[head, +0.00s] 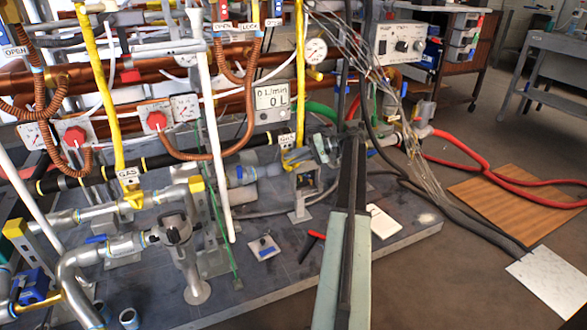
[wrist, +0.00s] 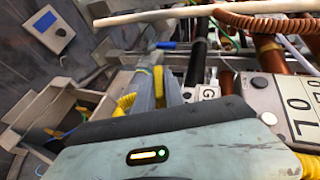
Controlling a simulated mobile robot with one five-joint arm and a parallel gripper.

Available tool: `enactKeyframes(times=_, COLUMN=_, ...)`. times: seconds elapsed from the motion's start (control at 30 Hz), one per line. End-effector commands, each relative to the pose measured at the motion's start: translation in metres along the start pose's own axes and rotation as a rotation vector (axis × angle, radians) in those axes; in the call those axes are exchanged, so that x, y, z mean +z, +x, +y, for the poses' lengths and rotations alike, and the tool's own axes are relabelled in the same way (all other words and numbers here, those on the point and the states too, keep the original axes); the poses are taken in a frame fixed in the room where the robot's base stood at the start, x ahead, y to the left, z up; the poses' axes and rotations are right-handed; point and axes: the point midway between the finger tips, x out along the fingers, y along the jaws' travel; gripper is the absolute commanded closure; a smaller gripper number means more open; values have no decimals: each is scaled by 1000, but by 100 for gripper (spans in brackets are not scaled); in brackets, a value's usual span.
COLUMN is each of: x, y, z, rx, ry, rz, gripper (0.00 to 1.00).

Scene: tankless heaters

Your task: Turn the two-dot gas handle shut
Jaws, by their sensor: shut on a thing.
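My gripper (head: 316,152) reaches left from the end of my arm to a yellow gas handle (head: 288,160) in the middle of the head view. The handle is beside the right-hand GAS tag (head: 287,140). In the wrist view, the blue-grey fingers of my gripper (wrist: 158,73) stand on both sides of a yellow piece (wrist: 158,88), and my gripper is shut on it. Its dots are too small or hidden to make out. Another GAS tag (head: 127,174) and yellow handle (head: 133,197) are farther left.
A flow meter reading 0 L (head: 271,101) hangs just above the handle. A yellow vertical pipe (head: 300,75) and a white pipe (head: 212,130) stand close by. Red knobs (head: 156,121) are to the left. Loose cables and red hoses (head: 480,175) lie to the right.

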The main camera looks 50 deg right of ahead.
Motion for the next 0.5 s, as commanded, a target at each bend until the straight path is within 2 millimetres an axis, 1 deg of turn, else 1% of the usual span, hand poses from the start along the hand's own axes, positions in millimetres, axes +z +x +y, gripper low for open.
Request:
enactKeyframes(times=0.03, x=0, y=1, z=11, rx=-24, ry=13, rz=3, gripper=100)
enactKeyframes(times=0.3, x=0, y=0, z=8, rx=-156, ry=67, rz=3, gripper=100)
enactKeyframes(times=0.5, x=0, y=-1, z=5, rx=-203, ry=88, rz=3, gripper=100)
